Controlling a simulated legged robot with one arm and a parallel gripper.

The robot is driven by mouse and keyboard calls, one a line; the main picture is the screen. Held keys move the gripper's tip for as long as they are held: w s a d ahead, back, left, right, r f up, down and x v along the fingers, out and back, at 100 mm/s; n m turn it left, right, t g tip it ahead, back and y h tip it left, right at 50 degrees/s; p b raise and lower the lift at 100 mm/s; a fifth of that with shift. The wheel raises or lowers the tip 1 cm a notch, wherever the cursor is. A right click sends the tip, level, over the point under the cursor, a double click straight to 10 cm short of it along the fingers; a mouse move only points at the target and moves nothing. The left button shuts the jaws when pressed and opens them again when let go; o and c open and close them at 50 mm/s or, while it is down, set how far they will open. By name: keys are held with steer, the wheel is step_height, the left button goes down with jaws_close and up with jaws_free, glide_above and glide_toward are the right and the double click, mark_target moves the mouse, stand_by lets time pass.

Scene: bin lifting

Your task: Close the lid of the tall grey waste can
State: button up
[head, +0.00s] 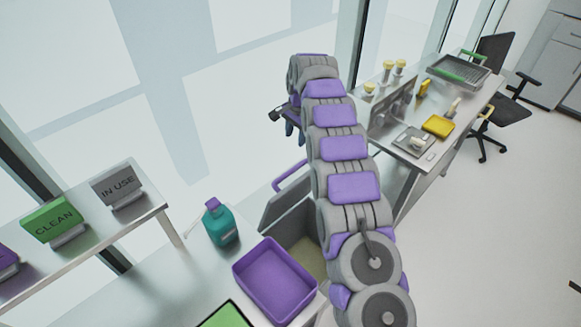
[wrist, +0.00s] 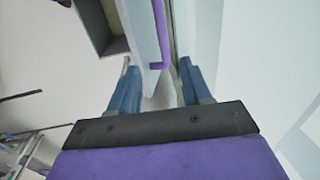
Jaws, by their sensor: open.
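The tall grey waste can (head: 312,262) stands partly hidden behind my arm in the head view, with its inside showing. Its grey lid (head: 284,207) is raised, and a purple handle (head: 291,177) sticks out at its top. In the wrist view the can's open grey box (wrist: 98,30) is at the upper left. The purple handle (wrist: 161,40) and the lid's thin pale edge lie in line with the gap between my fingers. My gripper (wrist: 156,66) is open with blue fingers on either side of that line. I cannot tell whether they touch it. The gripper (head: 289,127) is small and partly hidden in the head view.
A purple bin (head: 240,272) and a teal bottle (head: 220,224) are left of the can. A bench with CLEAN (head: 54,222) and IN USE (head: 117,187) signs is farther left. A metal table (head: 465,108) stands right of my arm.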

mark_target(291, 170)
steer(key=f, duration=0.6)
steer(key=w+a+f+b, duration=0.1)
steer(key=f, duration=1)
steer(key=shift+w+a+f+b, duration=0.3)
steer(key=shift+w+f, duration=0.1)
jaws_close()
